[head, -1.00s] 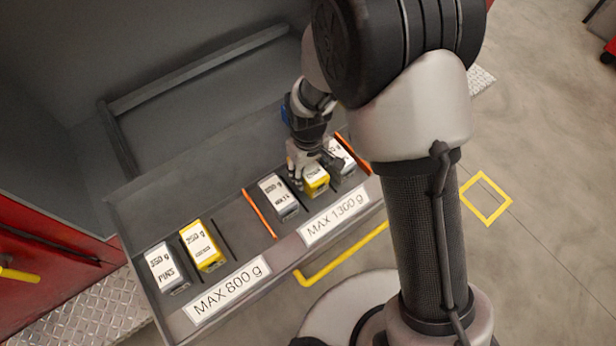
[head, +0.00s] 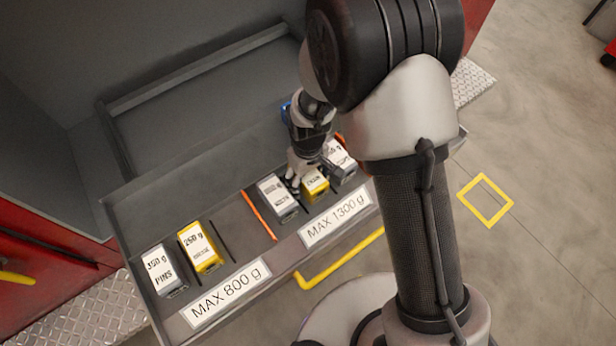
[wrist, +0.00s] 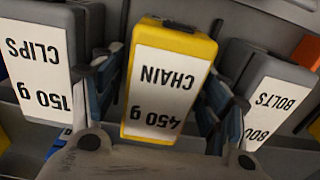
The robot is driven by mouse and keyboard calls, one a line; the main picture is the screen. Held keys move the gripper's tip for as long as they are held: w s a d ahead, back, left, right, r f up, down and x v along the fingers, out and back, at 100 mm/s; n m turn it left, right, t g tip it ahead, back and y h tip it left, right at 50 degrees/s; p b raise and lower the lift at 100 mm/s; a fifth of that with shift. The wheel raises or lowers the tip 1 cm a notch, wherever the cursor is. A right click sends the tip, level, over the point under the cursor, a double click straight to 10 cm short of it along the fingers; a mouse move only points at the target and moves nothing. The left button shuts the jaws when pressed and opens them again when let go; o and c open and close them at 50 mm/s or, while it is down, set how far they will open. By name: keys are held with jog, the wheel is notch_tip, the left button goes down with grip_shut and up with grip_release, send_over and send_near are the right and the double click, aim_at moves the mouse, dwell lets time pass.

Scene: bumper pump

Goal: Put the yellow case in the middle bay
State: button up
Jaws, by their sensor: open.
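A yellow case labelled CHAIN 450 g (wrist: 170,80) stands between the two fingers of my gripper (wrist: 160,120) in the wrist view. In the head view this case (head: 315,184) sits in the MAX 1300 g bay of the tray, partly hidden by my gripper (head: 303,172). My gripper is open, with one finger on each side of the case; I cannot tell whether either touches it. Another yellow case, marked 250 g (head: 201,248), stands in the MAX 800 g bay at the left.
A grey BOLTS case (wrist: 277,95) and a grey CLIPS case (wrist: 38,62) stand close on either side of the CHAIN case. A grey PINS case (head: 162,270) is at the far left. An orange divider (head: 259,214) separates the bays. My arm hides the tray's right part.

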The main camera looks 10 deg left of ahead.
notch_tip(320, 180, up, 12)
jog(key=p, duration=0.4)
jog(key=shift+r, duration=0.2)
jog(key=s+d+r+m+t, duration=0.2)
jog(key=d+r+m, duration=0.3)
jog(key=d+r, duration=1)
jog(key=s+d+r+m+t, duration=0.1)
jog(key=s+d+r+m, duration=0.1)
jog(key=s+d+r, duration=0.2)
jog(key=s+d+r+m+t, duration=0.1)
jog(key=s+d+r+m, duration=0.2)
jog(key=s, duration=0.5)
jog(key=shift+s+d+r+t, duration=0.35)
jog(key=shift+d+r, duration=0.3)
jog(key=shift+d, duration=0.25)
